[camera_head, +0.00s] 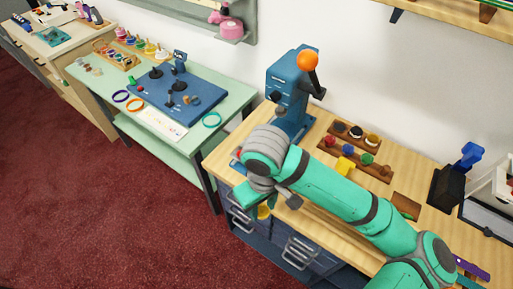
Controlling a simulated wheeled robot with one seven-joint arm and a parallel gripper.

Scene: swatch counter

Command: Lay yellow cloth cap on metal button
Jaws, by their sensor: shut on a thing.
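My gripper (262,206) is low at the front left of the wooden counter, partly hidden by my own wrist. A small yellow piece, apparently the yellow cloth cap (264,212), shows at its fingers, and the gripper is shut on it. The contact itself is too small to see clearly. A metal button cannot be made out for certain. A wooden tray (349,140) toward the back holds small round pieces, dark and pale, that are too small to identify.
A blue press (287,95) with an orange knob stands at the counter's back left. A dark stand (447,187) is at right. A pale green table (208,142) stands left.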

